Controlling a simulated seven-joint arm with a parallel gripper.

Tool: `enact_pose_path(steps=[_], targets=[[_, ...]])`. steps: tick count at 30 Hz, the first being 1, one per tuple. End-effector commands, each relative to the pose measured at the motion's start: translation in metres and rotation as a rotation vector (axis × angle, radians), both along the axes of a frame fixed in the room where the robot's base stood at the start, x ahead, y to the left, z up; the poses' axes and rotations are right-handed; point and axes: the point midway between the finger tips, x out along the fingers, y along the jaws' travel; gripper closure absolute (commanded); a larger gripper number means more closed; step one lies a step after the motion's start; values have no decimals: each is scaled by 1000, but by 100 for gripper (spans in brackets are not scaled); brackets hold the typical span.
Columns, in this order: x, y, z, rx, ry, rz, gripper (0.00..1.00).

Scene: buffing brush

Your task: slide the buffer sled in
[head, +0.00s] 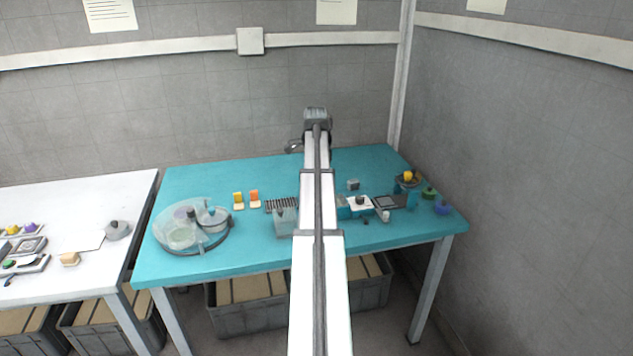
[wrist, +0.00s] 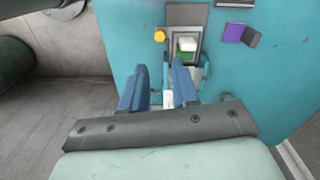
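In the wrist view my gripper (wrist: 160,88) points down over the teal table, its two blue fingers apart with a clear gap between them. A narrow white piece (wrist: 168,98) shows between and below the fingers; I cannot tell whether it touches either one. Just beyond the fingertips is a grey-framed fixture (wrist: 197,34) holding a block with a white top (wrist: 187,44) and a green lower part. I cannot tell for certain which piece is the buffer sled. In the head view my arm hides the middle of the table, and the fingers cannot be made out.
A yellow knob (wrist: 160,35) and a purple block (wrist: 233,32) flank the fixture. In the head view the teal table (head: 265,178) holds a round clear-lidded tray (head: 178,237) at left and small fixtures (head: 386,202) at right. A white table (head: 75,203) stands farther left.

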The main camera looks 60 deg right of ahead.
Motion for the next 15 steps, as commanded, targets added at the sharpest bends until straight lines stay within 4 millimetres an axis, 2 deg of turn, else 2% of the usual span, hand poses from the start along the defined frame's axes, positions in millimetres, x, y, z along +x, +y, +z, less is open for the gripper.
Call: enact_pose_path(steps=[1,5,9,15], targets=[[1,1,-1,-4,4,8,76],[9,12,-12,-48,52,92,88],[23,31,-28,-144,164,282,100],[43,55,-41,-276,358,584,100]])
